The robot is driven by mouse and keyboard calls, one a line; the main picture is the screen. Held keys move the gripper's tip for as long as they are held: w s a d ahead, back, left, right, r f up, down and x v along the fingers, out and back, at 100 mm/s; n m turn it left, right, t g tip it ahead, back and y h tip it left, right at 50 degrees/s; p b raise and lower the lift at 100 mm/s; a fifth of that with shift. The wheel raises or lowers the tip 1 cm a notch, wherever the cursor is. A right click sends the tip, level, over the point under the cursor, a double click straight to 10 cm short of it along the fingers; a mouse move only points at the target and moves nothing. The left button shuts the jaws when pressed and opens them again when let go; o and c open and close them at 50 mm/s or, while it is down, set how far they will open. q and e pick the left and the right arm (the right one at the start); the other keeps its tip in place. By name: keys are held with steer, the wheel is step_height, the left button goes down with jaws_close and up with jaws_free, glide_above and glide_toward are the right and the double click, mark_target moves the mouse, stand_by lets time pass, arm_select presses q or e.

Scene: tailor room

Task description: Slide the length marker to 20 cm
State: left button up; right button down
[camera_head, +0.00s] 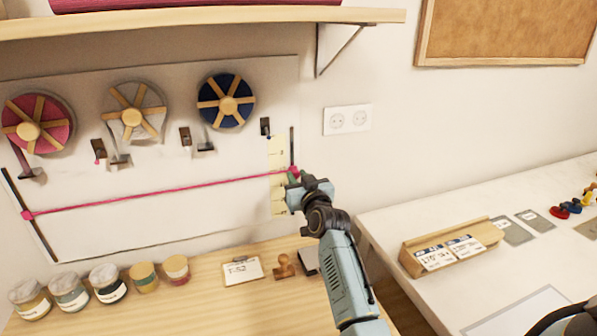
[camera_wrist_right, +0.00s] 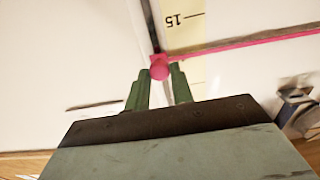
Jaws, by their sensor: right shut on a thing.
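The length marker (camera_wrist_right: 160,67) is a pink knob on a dark vertical rail (camera_head: 292,148) at the right side of the wall panel. A pink line (camera_head: 160,190) runs from it to a pink knob (camera_head: 27,215) on the left rail. My right gripper (camera_head: 295,177) is shut on the marker; its green fingers show on either side of the knob in the wrist view. The pale yellow scale (camera_head: 278,158) stands beside the rail. In the right wrist view the scale's 15 appears upside down, close to the marker. My left gripper is not in view.
Pink, grey and blue spools (camera_head: 228,101) hang on the panel, with a shelf (camera_head: 200,22) above. Below are several jars (camera_head: 108,284), a clipboard (camera_head: 242,270) and a wooden stamp (camera_head: 284,265) on a wooden table. A white table with a wooden label holder (camera_head: 450,245) stands right.

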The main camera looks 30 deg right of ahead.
step_height(320, 180, down, 10)
steer(key=b, duration=0.4)
steer(key=shift+r+b, duration=0.2)
steer(key=shift+b, duration=0.1)
steer(key=shift+r, duration=0.1)
steer(key=c, duration=1.2)
jaws_free()
steer(key=shift+c, duration=0.2)
steer(key=shift+s, duration=0.1)
steer(key=p+v, duration=0.1)
steer(key=v, duration=1.2)
steer(key=shift+s, duration=0.15)
